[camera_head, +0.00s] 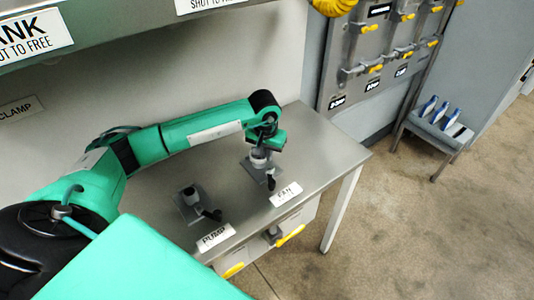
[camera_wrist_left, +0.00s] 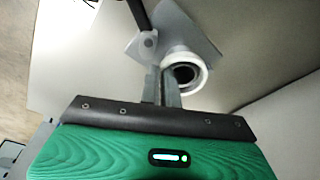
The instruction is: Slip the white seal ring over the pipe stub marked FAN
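The FAN pipe stub (camera_head: 258,164) stands on a square plate on the steel bench, behind the FAN label (camera_head: 286,194). My left gripper (camera_head: 262,147) points down right over this stub and hides much of it. In the left wrist view the white seal ring (camera_wrist_left: 190,70) shows as a pale band round a dark round opening, at the stub's plate (camera_wrist_left: 182,30). The left fingers (camera_wrist_left: 162,84) are close together at the ring's near side, with its wall between them. I cannot tell how far the ring sits down over the stub. My right gripper is not in view.
The PUMP stub (camera_head: 191,196) with its dark handle stands left of FAN, behind the PUMP label (camera_head: 215,237). The FAN handle (camera_head: 270,181) sticks out toward the front. A valve panel (camera_head: 385,50) and a rack of blue-handled tools (camera_head: 436,128) stand to the right.

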